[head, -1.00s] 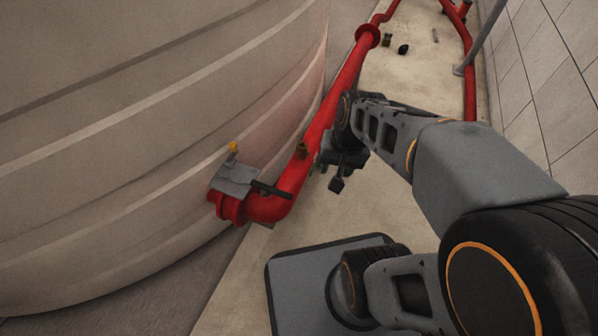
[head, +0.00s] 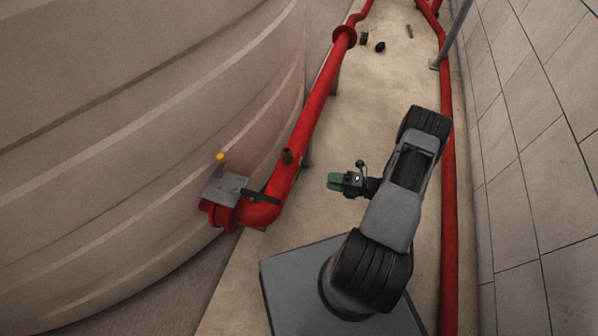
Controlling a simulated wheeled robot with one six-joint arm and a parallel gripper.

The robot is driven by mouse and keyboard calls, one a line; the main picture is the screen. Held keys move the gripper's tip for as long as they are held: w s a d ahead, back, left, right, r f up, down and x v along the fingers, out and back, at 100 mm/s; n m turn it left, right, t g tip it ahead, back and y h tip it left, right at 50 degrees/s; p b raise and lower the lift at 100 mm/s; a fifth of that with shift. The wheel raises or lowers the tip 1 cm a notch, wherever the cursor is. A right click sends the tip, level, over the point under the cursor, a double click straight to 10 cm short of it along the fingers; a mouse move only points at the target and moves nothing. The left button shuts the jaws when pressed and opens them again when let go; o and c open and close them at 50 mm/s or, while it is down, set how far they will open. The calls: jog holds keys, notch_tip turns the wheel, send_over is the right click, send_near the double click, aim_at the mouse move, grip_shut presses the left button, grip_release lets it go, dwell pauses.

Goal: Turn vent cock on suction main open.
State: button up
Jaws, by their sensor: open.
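The suction main is a red pipe (head: 316,104) that runs along the tank and bends into it at the lower left. My gripper (head: 333,181) is open and empty, with green finger pads pointing left toward the pipe. It is to the right of the fitting and slightly lower in the picture, apart from it, over the pale floor.
A grey box (head: 225,189) with a yellow-topped stem (head: 220,158) and a dark bar (head: 259,196) sits by the bend. The big ribbed tank (head: 130,130) fills the left. Another red pipe (head: 447,200) runs along the tiled wall on the right. Small dark objects (head: 380,47) lie on the far floor.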

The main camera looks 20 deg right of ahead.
aim_at(299, 174)
jog(key=w+a+b, duration=0.1)
jog(key=w+a, duration=0.1)
jog(key=a, duration=0.1)
jog(key=w+a+f+m+t+b, duration=0.1)
jog(key=w+a, duration=0.2)
jog(key=a, duration=0.1)
jog(key=w+a+m+b, duration=0.1)
jog(key=w+a, duration=0.1)
jog(key=a, duration=0.1)
jog(key=shift+w+a+f+t, duration=0.2)
jog(key=shift+w+f+t, duration=0.1)
jog(key=shift+w, duration=0.05)
jog(key=shift+c, duration=0.3)
grip_shut()
jog(key=shift+d, duration=0.1)
